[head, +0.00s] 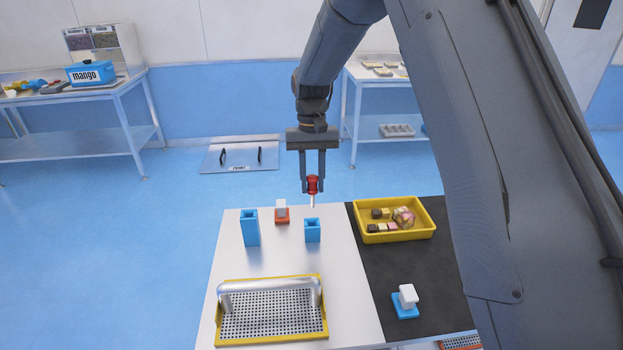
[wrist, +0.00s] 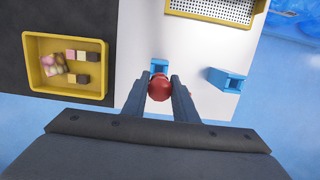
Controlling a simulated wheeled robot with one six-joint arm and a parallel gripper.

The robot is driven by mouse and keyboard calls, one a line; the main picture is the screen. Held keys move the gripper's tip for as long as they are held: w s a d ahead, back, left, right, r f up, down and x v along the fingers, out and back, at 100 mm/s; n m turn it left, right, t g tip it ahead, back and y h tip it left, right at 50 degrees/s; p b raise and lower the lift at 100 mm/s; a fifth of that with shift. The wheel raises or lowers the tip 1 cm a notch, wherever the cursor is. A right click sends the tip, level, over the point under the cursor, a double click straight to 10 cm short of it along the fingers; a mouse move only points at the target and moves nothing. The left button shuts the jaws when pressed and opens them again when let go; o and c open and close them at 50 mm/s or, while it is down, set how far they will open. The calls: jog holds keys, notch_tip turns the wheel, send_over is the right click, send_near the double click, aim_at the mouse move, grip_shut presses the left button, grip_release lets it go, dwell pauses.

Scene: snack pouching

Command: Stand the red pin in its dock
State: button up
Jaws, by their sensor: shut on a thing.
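My gripper (head: 313,187) points down and is shut on the red pin (head: 312,183) at its red head. The pin is upright, with its thin metal shank pointing down, near the far edge of the white table top. In the wrist view the round red head (wrist: 159,88) shows between the fingers (wrist: 172,92). A short blue socket block (head: 312,231) stands just nearer than the pin; it also shows behind the red head in the wrist view (wrist: 160,64). A taller blue socket block (head: 250,229) stands to the left. I cannot tell which block is the pin's dock.
A red base with a grey-white block (head: 282,213) stands between the blue blocks. A yellow tray (head: 398,237) with snacks lies right on a black mat (head: 375,285). A yellow-framed perforated tray with a handle (head: 271,339) is in front. A white block on a blue base (head: 407,299) stands front right.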

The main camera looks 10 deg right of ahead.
aim_at(312, 199)
jog(key=shift+s, duration=0.1)
jog(key=shift+f, duration=0.25)
jog(key=shift+f+b, duration=1)
jog(key=shift+f, duration=1.65)
jog(key=shift+f+b, duration=0.8)
jog(key=shift+f, duration=1.9)
jog(key=o, duration=1.2)
jog(key=shift+c, duration=0.2)
jog(key=shift+w+r+b, duration=0.2)
jog(key=shift+r+b, duration=0.25)
jog(key=shift+r, duration=0.85)
jog(key=shift+w+r+b, duration=0.2)
jog(key=shift+r+b, duration=0.2)
jog(key=shift+r, duration=0.85)
jog(key=shift+w+r+b, duration=0.2)
jog(key=shift+r+b, duration=0.25)
jog(key=shift+r, duration=0.85)
